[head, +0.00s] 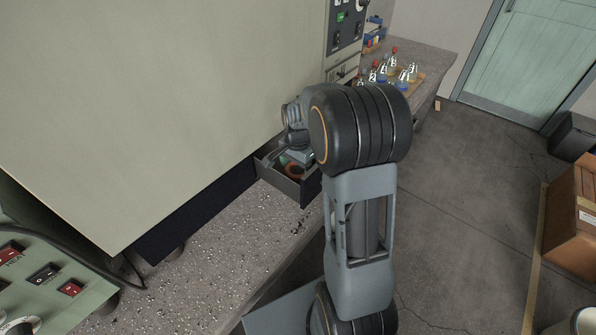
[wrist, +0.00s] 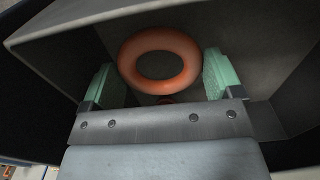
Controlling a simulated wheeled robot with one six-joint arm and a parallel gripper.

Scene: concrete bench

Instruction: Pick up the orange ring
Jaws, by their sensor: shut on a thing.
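The orange ring (wrist: 160,38) shows in the wrist view between the two green finger pads of my gripper (wrist: 162,72). My gripper is shut on it, with a pad at its left and right sides. The ring is inside an open grey drawer (wrist: 60,35). Whether the ring touches the drawer floor I cannot tell.
The beige cabinet (head: 160,90) stands over the speckled bench (head: 230,245). Several flasks (head: 390,72) stand behind my arm. A green switch panel (head: 50,270) is at lower left.

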